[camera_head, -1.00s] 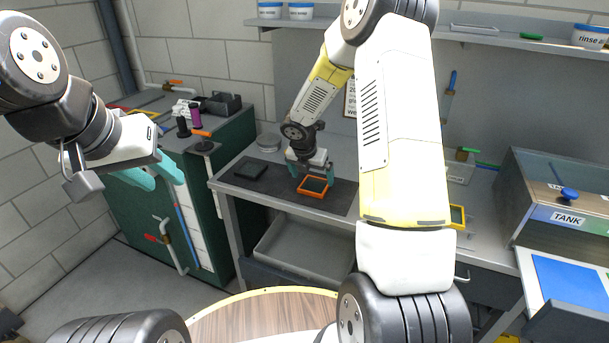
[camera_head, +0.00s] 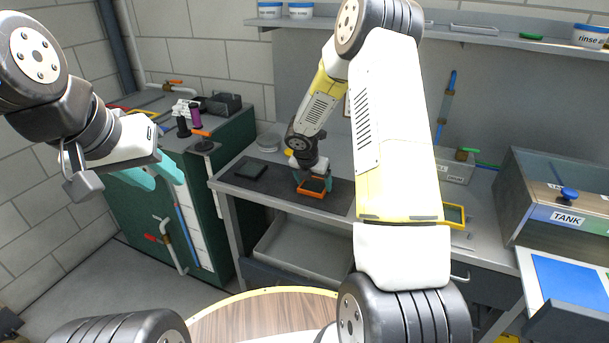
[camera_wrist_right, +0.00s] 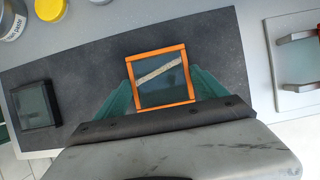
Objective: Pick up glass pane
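A square pane in an orange frame (camera_head: 312,194) lies on the dark mat on the bench. In the right wrist view this orange-framed pane (camera_wrist_right: 163,78) has dark glass with a tan streak across it. My right gripper (camera_head: 313,183) is low over it, with its teal fingers spread on either side of the frame. In the right wrist view the right gripper (camera_wrist_right: 163,85) has a finger beside each side edge; contact is hard to tell. My left gripper (camera_head: 160,174) is open and empty at the left, away from the bench.
A black-framed square (camera_wrist_right: 36,105) lies on the dark mat (camera_wrist_right: 90,62), left of the orange frame. A yellow-framed piece (camera_head: 454,214) lies on the bench behind my right arm.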

